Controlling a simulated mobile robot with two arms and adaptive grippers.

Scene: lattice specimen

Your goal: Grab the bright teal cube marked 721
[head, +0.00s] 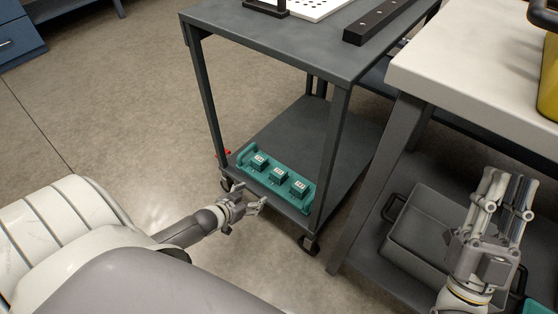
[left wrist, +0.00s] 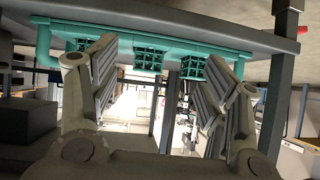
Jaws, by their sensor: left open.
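Three teal cubes, the left one (head: 259,162), the middle one (head: 278,175) and the right one (head: 299,187), sit in a row in a teal tray (head: 250,178) on the cart's lower shelf. Each has a small white label on top, too small to read, so I cannot tell which is 721. My left gripper (head: 254,203) is open and empty, in front of the tray and apart from it. In the left wrist view the lattice cubes (left wrist: 148,59) and the tray (left wrist: 215,46) appear beyond the open fingers (left wrist: 160,70). My right gripper (head: 509,182) points upward at the right; its opening is unclear.
The grey cart's top (head: 290,40) and front legs (head: 331,160) frame the shelf. A pale-topped bench (head: 470,70) stands to the right, with a grey bin (head: 425,225) below it. The floor (head: 120,110) left of the cart is clear.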

